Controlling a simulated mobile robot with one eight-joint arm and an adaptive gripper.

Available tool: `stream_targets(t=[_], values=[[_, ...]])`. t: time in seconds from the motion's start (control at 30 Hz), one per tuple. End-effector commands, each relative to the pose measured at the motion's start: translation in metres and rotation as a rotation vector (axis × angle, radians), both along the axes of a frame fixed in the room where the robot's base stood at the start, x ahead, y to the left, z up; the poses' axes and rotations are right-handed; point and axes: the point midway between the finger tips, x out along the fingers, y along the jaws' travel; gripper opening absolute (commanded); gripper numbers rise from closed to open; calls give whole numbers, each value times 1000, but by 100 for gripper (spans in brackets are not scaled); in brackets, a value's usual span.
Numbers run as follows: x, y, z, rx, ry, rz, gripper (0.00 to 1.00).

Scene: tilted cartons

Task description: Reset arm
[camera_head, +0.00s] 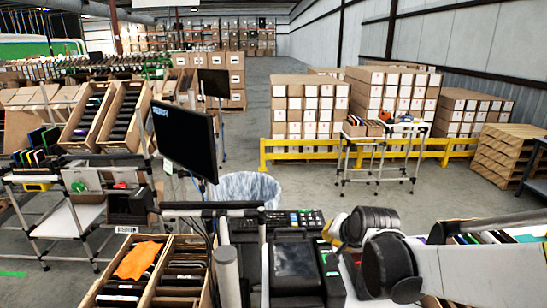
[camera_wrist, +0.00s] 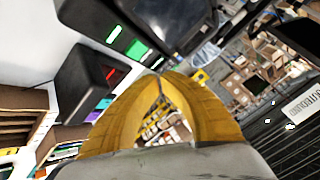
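My gripper (camera_wrist: 160,78) shows in the wrist view as two yellow fingers. Their tips meet and nothing is held between them; a gap stays open lower down between their curved sides. In the head view my arm, with black joints and a pale link, reaches in from the right over the cart area. A yellowish part of the gripper (camera_head: 334,229) shows there at the arm's far end, mostly hidden by the black joints.
A monitor (camera_head: 184,137), keyboard (camera_head: 289,219) and dark device (camera_head: 294,262) stand close by. A carton with an orange item (camera_head: 138,260) sits at the lower left. A yellow rail (camera_head: 310,149) and stacked cartons (camera_head: 308,103) stand beyond open floor.

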Motion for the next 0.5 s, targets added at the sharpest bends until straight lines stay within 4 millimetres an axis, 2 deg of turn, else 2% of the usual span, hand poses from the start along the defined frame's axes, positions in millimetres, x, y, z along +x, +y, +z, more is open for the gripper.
stream_targets(t=[0.03,0.27,0.4,0.5], values=[[-21,1,1,-31,8,29,0],[-119,0,5,-200,53,185,0],[-176,-1,-6,-296,82,281,0],[-210,-3,-18,-354,100,340,0]])
